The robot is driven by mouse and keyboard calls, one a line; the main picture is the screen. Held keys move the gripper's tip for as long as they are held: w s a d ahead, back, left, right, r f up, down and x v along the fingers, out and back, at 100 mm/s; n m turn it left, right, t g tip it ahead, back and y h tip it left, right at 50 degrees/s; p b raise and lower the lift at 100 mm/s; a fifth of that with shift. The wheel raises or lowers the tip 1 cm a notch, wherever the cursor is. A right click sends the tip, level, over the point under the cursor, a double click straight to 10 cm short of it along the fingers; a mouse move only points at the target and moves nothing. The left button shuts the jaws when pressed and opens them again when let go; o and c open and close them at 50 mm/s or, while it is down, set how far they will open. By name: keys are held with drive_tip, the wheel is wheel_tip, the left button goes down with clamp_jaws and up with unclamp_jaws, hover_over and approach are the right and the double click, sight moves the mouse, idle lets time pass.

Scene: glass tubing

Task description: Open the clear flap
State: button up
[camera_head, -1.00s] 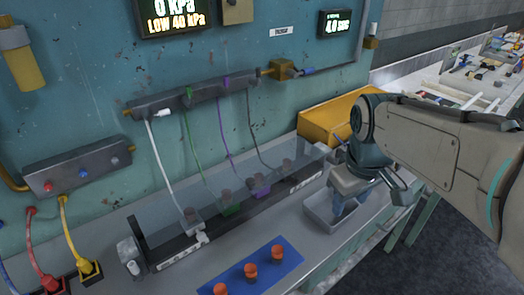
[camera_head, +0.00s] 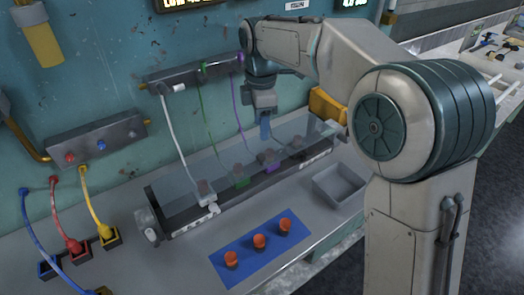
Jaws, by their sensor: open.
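The clear flap (camera_head: 228,163) is a long see-through panel over a dark rack (camera_head: 235,198) against the teal wall. It looks lowered, with the rack's contents showing through it. The rack holds a white (camera_head: 208,205), a green (camera_head: 242,182) and a purple (camera_head: 270,158) piece with orange-brown caps. My gripper (camera_head: 265,136) points down at the flap's rear side, right of its middle. Its jaws are open and empty. I cannot tell whether its blue fingertips touch the flap.
White, green and purple tubes run from a wall manifold (camera_head: 190,72) down to the rack. A blue mat (camera_head: 262,248) with three orange-capped pieces lies in front. A grey tray (camera_head: 340,188) sits to the right. A yellow bin (camera_head: 327,105) stands behind my arm.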

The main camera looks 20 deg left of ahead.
sight(262, 155)
wheel_tip(262, 155, down, 10)
drive_tip(key=shift+r, duration=0.1)
drive_tip(key=shift+c, duration=0.4)
clamp_jaws()
drive_tip(key=shift+w, duration=0.1)
